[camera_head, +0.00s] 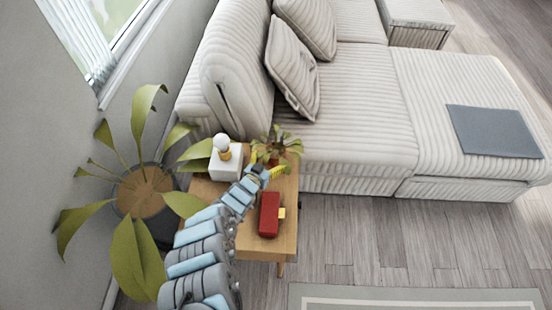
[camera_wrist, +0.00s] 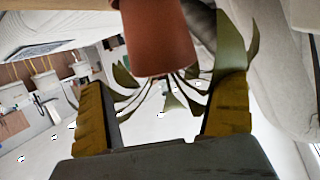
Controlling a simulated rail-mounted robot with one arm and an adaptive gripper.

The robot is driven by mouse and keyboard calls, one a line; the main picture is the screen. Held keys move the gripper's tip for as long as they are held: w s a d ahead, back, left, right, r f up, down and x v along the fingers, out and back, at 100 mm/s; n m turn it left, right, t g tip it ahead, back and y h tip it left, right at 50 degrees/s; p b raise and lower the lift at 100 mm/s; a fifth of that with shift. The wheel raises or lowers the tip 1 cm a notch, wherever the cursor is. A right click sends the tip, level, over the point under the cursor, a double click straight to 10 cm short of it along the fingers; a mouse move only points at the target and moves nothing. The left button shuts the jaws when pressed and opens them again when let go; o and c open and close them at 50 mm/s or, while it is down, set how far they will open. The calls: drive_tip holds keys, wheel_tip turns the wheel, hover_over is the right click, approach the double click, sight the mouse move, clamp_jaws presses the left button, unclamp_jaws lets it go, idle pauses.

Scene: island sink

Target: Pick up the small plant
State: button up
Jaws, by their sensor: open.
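The small plant (camera_head: 284,146) has green leaves and a reddish-brown pot. It stands on the wooden side table (camera_head: 252,243) beside the sofa. In the wrist view, which is upside down, its pot (camera_wrist: 158,35) is at the top and its leaves hang downward. My gripper (camera_head: 266,165) is at the plant's near side, with its yellow fingers spread. In the wrist view my gripper (camera_wrist: 164,95) is open, with one finger on each side of the leaves and stems. I cannot tell whether the fingers touch the leaves. In the head view the pot is mostly hidden by leaves and gripper.
A white cube lamp with a bulb (camera_head: 226,162) stands left of my gripper. A red box (camera_head: 269,214) lies on the table's near part. A large potted plant (camera_head: 145,190) stands left, and the striped sofa (camera_head: 345,120) stands behind and right.

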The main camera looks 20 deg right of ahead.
sight(274, 153)
drive_tip(key=shift+r+b+x, duration=0.15)
drive_tip(key=shift+b+x, duration=0.75)
drive_tip(key=shift+x, duration=0.4)
drive_tip(key=shift+r+b+x, duration=0.15)
drive_tip(key=shift+b+x, duration=0.75)
drive_tip(key=shift+x, duration=0.45)
drive_tip(key=shift+w, duration=0.15)
drive_tip(key=c, duration=1.1)
